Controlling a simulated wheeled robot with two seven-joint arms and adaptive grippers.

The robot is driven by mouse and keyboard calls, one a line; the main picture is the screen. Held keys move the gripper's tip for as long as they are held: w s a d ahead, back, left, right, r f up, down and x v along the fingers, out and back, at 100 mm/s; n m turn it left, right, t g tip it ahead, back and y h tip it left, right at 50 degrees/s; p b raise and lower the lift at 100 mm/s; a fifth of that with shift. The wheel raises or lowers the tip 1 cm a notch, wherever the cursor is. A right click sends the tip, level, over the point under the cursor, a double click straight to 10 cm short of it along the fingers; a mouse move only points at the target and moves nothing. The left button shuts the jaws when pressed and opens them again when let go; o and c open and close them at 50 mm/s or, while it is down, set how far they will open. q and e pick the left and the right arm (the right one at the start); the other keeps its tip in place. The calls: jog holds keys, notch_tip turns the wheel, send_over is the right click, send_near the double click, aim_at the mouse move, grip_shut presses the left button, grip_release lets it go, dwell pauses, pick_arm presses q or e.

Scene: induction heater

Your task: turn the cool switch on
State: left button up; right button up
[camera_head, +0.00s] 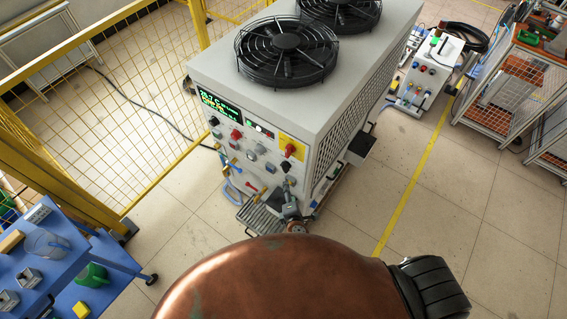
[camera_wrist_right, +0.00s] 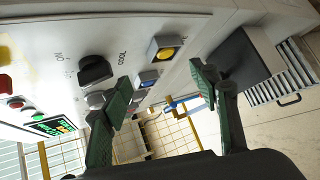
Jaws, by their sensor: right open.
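The black cool switch (camera_wrist_right: 95,70) is a round knob on the pale panel, with the word COOL beside it and an ON mark on its other side. The wrist view shows the panel turned over. The switch also shows in the head view (camera_head: 285,166), below a red knob on a yellow plate. My right gripper (camera_wrist_right: 160,78) is open, with its two green fingers apart and nothing between them. Its left finger in the wrist view is close to the switch; I cannot tell whether they touch. My left gripper is not in view.
The heater cabinet (camera_head: 335,95) has fans on top and a green display (camera_head: 218,106). A yellow mesh fence (camera_head: 100,110) stands left, a blue cart (camera_head: 60,265) lower left.

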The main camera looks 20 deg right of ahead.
jog(key=n+t+p, duration=0.1)
jog(key=t, duration=0.1)
send_near(283, 169)
jog(key=x, duration=0.3)
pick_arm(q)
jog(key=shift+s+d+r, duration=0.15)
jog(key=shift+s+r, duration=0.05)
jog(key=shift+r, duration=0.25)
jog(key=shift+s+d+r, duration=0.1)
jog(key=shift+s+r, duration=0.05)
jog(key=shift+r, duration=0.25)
pick_arm(e)
jog(key=x, duration=0.7)
jog(key=shift+w+d+f, duration=0.1)
jog(key=shift+f, duration=0.2)
jog(key=c, duration=1.2)
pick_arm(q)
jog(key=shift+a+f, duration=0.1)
pick_arm(e)
jog(key=shift+o, duration=0.2)
